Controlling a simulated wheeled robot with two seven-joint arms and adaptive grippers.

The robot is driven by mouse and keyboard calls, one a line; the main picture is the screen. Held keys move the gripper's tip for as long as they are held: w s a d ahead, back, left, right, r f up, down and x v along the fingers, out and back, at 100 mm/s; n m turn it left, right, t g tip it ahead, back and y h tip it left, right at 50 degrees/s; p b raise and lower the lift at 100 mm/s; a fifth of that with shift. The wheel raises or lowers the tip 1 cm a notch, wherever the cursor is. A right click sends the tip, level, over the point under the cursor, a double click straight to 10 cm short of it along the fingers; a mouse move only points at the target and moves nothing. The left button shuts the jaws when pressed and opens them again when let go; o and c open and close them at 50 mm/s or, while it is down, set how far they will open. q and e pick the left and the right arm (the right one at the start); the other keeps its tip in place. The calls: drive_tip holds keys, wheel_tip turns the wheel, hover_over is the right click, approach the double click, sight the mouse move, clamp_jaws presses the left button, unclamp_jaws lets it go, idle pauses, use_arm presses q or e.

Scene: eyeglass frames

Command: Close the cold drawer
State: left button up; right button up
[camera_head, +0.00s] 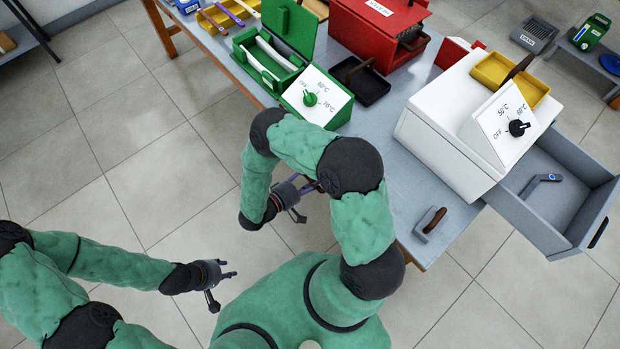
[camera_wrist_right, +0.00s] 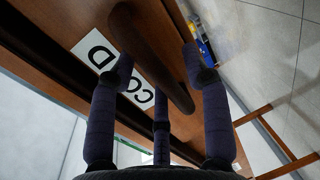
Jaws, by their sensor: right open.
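The cold drawer shows in the right wrist view as a brown wooden front (camera_wrist_right: 85,25) with a white label (camera_wrist_right: 125,72). Its letters are partly covered but fit "COLD". A dark brown bar handle (camera_wrist_right: 150,55) runs across the front. My right gripper (camera_wrist_right: 168,65) is open, with its fingers spread on both sides of the handle; contact is unclear. In the head view my right gripper (camera_head: 305,188) is by the table's front edge, partly behind my arm. The drawer is hidden there, and I cannot tell how far it is open. My left gripper (camera_head: 222,286) is open and empty above the floor.
A white device (camera_head: 440,120) with a dial stands on the table (camera_head: 400,185); its grey drawer (camera_head: 590,165) is pulled out, holding a small grey-blue item (camera_head: 540,182). A green box (camera_head: 270,70), a red box (camera_head: 360,30) and a brown-handled tool (camera_head: 432,222) are on the table.

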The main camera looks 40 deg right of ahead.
drive_tip(key=shift+a, duration=0.1)
drive_tip(key=w+v, duration=0.1)
drive_tip(key=v, duration=1)
drive_tip(key=shift+s+a, duration=0.4)
drive_tip(key=shift+s, duration=0.05)
drive_tip(key=shift+r, duration=0.1)
